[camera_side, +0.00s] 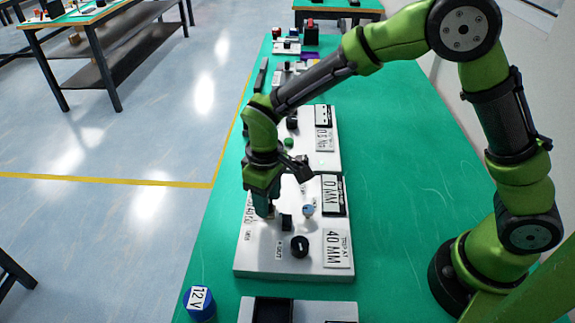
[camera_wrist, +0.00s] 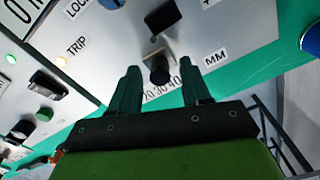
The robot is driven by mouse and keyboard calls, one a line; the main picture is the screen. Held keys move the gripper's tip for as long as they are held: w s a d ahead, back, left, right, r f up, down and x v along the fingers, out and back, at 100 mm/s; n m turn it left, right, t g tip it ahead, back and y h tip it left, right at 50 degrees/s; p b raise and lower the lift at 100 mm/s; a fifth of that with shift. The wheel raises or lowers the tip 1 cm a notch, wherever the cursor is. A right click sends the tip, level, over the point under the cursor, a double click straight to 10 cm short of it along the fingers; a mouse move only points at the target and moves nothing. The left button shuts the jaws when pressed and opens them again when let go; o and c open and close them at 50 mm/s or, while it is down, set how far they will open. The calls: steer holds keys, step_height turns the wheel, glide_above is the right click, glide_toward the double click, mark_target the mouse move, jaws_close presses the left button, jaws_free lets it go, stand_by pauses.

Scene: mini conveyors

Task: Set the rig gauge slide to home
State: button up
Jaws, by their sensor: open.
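The gauge rig is a white panel (camera_side: 262,262) on the green bench in the side view, with a "0 MM" display and a "TRIP AT 40 MM" label. Contact cannot be told. My gripper hides part of the scale.
A round black knob (camera_side: 299,246) sits on the panel near the slide, and a pale bluish round part (camera_side: 308,211) is behind it. A second white panel (camera_side: 328,155) stands behind. A blue 12 V cylinder (camera_side: 200,304) is at the front left.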

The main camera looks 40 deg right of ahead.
steer(key=shift+f, duration=0.5)
jaws_close()
